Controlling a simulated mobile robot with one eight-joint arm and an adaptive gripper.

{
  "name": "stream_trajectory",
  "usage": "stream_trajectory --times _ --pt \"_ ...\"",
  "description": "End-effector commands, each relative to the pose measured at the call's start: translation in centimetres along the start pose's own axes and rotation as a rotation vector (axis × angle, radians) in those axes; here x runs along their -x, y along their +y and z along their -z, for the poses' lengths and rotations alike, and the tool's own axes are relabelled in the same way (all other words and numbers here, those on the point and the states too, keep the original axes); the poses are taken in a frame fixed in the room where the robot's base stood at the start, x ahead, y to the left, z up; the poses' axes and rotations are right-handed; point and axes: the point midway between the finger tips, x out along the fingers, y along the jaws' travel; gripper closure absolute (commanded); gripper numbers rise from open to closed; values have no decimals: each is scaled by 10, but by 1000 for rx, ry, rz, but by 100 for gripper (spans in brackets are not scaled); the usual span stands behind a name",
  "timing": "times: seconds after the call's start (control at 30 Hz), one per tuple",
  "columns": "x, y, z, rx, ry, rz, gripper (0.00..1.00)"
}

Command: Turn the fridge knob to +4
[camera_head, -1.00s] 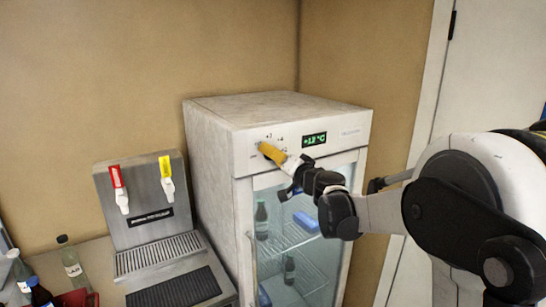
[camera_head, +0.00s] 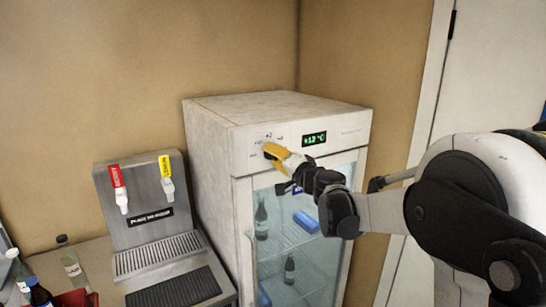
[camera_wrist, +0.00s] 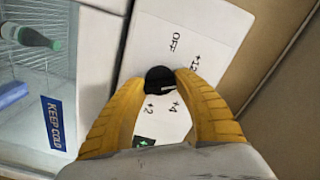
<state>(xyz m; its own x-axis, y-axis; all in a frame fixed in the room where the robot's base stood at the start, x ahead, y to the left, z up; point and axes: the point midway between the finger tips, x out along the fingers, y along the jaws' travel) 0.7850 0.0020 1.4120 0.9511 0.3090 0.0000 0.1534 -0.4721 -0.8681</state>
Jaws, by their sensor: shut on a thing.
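The fridge (camera_head: 215,140) is white with a glass door (camera_head: 300,215). Its control panel carries a small black knob, which shows in the wrist view (camera_wrist: 160,79), with printed marks OFF, +12, +4 and +2 around it. My gripper's yellow fingers (camera_wrist: 163,82) are shut on the knob from both sides; in the head view the gripper (camera_head: 273,153) reaches the panel from the right and mostly covers the knob. The knob's pointer direction cannot be made out. A green lit display (camera_head: 314,138) sits right of the knob; its digits are blurred.
A tap dispenser (camera_head: 143,205) with a red-labelled and a yellow-labelled tap stands left of the fridge. Bottles (camera_head: 72,262) stand at the lower left. A "KEEP COLD" sign (camera_wrist: 54,123) is on the fridge door. Tan walls (camera_head: 130,70) stand behind.

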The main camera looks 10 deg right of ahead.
Motion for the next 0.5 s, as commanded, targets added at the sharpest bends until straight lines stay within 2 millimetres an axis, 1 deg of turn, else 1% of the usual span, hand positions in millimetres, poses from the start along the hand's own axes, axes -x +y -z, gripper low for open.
stream_trajectory --times 0.5 --pt "0 0 0 -488 0 0 94"
